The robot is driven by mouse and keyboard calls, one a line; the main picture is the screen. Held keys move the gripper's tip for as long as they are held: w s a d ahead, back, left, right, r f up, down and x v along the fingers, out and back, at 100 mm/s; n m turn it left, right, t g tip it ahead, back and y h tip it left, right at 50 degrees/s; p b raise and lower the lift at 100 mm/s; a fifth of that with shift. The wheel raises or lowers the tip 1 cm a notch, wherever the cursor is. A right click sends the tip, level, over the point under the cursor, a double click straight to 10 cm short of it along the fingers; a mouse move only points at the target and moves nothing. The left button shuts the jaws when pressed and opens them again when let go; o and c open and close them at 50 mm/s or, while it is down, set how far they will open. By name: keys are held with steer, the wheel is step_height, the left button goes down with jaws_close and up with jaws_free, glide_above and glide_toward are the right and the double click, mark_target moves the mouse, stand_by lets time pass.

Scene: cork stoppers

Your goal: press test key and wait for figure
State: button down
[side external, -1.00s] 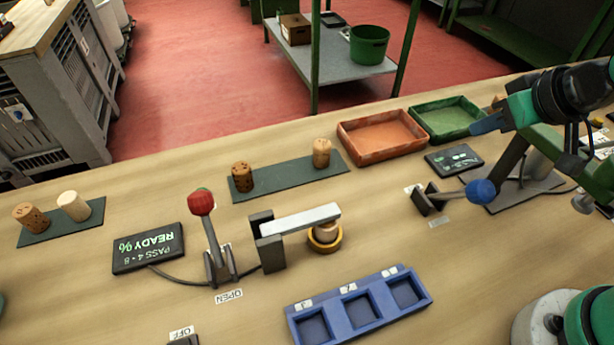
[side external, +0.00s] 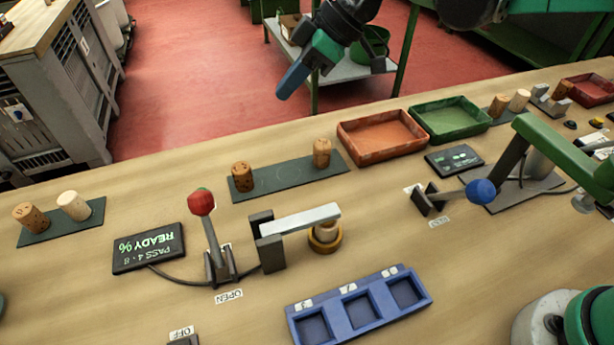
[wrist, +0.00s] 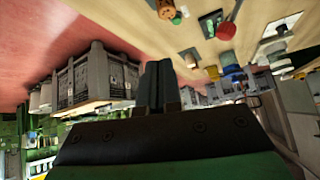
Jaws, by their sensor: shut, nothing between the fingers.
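My gripper (side external: 290,83) is shut and empty, raised high over the far edge of the bench. Its dark fingers (wrist: 160,88) also show together in the wrist view. A dark display (side external: 148,248) stands at the left and reads "READY %" and "PASS 4-8", upside down here. A cable runs from it toward a tester (side external: 268,243) with a pale flat bar. A cork (side external: 326,233) stands under the bar's end in a brass ring (side external: 324,246). A red-knobbed lever (side external: 202,204) stands beside the tester, by an "OPEN" label. I cannot make out a key marked test.
Dark mats (side external: 290,178) hold corks at the back and left. An orange tray (side external: 381,138) and a green tray (side external: 450,119) lie behind. A blue-knobbed lever (side external: 480,191) and a second display (side external: 454,159) are at right. A blue three-pocket tray (side external: 358,306) is in front.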

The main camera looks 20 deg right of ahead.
steer(key=a+f+n+g+y, duration=0.1)
steer(key=a+f+n+g, duration=0.1)
steer(key=a, duration=0.5)
steer(key=shift+w+f+n+y, duration=0.35)
steer(key=shift+f+n, duration=0.3)
steer(key=shift+n, duration=0.45)
steer(key=shift+a, duration=0.15)
steer(key=x, duration=0.9)
steer(key=shift+a+f, duration=0.25)
steer(key=shift+f, duration=0.1)
step_height(320, 180, down, 3)
steer(key=shift+f, duration=0.55)
